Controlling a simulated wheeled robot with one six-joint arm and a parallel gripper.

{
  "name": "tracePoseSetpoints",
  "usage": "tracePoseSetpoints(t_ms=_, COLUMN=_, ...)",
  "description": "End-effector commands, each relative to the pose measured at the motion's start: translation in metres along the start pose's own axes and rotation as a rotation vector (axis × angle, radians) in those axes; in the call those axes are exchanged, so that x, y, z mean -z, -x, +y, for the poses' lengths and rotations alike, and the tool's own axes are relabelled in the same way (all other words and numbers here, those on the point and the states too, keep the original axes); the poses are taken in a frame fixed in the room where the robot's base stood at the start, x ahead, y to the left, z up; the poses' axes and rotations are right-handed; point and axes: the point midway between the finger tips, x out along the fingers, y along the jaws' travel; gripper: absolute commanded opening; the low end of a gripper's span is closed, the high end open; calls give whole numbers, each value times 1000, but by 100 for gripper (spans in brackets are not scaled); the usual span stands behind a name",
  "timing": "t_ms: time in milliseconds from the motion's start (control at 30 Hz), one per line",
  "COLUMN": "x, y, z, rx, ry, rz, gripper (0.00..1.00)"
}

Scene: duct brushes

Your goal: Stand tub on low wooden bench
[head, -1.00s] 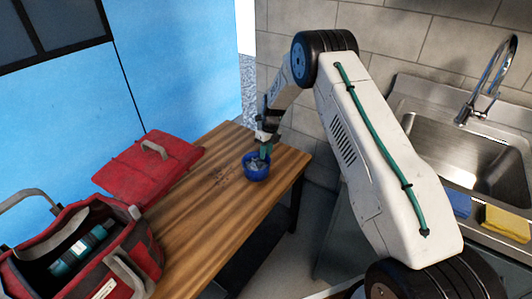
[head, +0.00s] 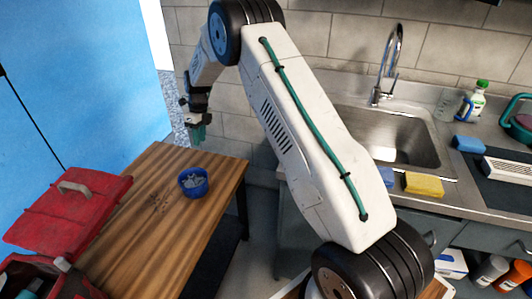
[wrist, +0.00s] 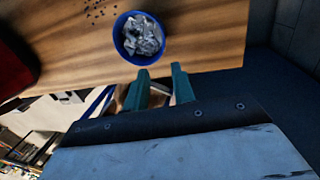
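A blue tub (head: 193,182) stands upright on the wooden tabletop (head: 150,230), near its right end. Grey crumpled-looking pieces fill the tub, which also shows in the wrist view (wrist: 138,38). My gripper (head: 198,134) is above and beyond the tub in the head view, apart from it. In the wrist view its two green fingers (wrist: 159,84) are spread with nothing between them, and the tub lies past their tips. A piece of light wood (head: 436,290) shows at the bottom edge, partly behind my arm; I cannot tell if it is the low bench.
Dark bits (head: 157,202) lie beside the tub. A sink (head: 385,140) counter with a yellow sponge (head: 424,184) is at right. Bottles (head: 490,270) stand low at right.

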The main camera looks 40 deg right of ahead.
Motion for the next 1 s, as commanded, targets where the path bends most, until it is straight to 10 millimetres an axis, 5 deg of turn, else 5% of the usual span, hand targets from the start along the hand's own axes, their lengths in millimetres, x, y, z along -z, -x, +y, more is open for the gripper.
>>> tracePoseSetpoints(t_ms=300, x=60, y=141, z=85, rx=62, ry=582, rz=-2, gripper=26)
tracePoseSetpoints(t_ms=500, x=124, y=206, z=150, rx=100, ry=998, rz=23, gripper=26)
tracePoseSetpoints(t_ms=733, x=210, y=248, z=224, rx=140, ry=1470, rz=72, gripper=26)
tracePoseSetpoints(t_ms=1000, x=317, y=251, z=300, rx=175, ry=2018, rz=162, gripper=26)
